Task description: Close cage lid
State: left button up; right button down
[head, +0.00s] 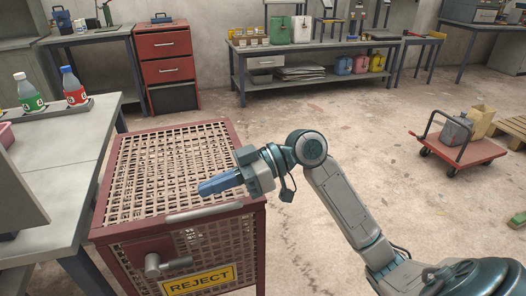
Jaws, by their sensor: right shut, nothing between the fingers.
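The cage (195,248) is a red-framed box with mesh walls and a yellow REJECT sign (199,281) on its front. Its mesh lid (150,165) lies across the top and looks flat, though I cannot tell whether it sits fully down. A grey bar handle (203,213) runs along the front edge, and a metal latch (155,264) is on the front face. My right gripper (203,187) has its blue fingers shut and empty, over the lid near the handle. I cannot tell whether it touches the mesh. My left gripper is not in view.
A grey table (62,150) with a tray of bottles (55,114) stands close to the cage's left. A red drawer cabinet (165,60) is behind the cage. A red cart (465,150) stands far right. The floor right of the cage is open.

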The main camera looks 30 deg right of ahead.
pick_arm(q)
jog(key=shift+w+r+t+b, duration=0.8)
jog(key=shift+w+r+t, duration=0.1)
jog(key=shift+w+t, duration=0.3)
pick_arm(e)
jog(key=r+v, duration=0.1)
jog(key=v, duration=0.9)
jog(key=shift+w, duration=0.15)
